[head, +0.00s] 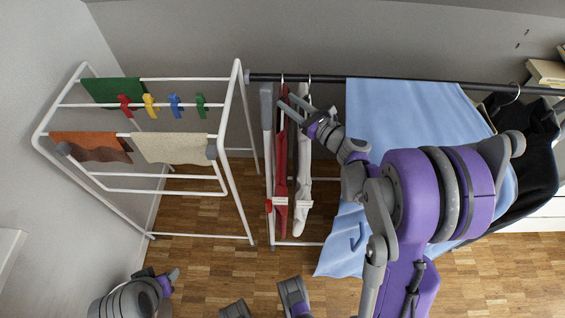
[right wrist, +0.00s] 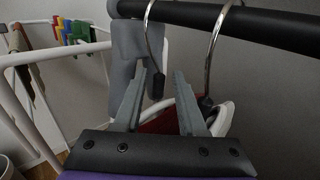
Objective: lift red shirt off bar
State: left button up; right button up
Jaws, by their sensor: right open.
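The red shirt (head: 282,165) hangs on a hanger from the dark bar (head: 325,78), between a grey upright and a white garment. My right gripper (head: 291,107) is at the shirt's upper part, just below the bar. In the right wrist view its open fingers (right wrist: 157,100) stand on both sides of a metal hanger hook (right wrist: 150,38) with a black lower end. Some red cloth (right wrist: 160,123) shows behind and between the fingers; I cannot tell whether they touch it. My left gripper (head: 172,276) is low at the lower left, away from the bar; its jaw state is unclear.
The white garment (head: 303,180) hangs close on the right, its hook (right wrist: 217,45) near the right finger. A light blue sheet (head: 400,115) and black clothing (head: 535,150) hang further right. A white drying rack (head: 240,130) with cloths and coloured pegs stands left.

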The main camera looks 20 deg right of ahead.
jog(key=shift+x, duration=0.95)
grip_shut()
dwell(0.6)
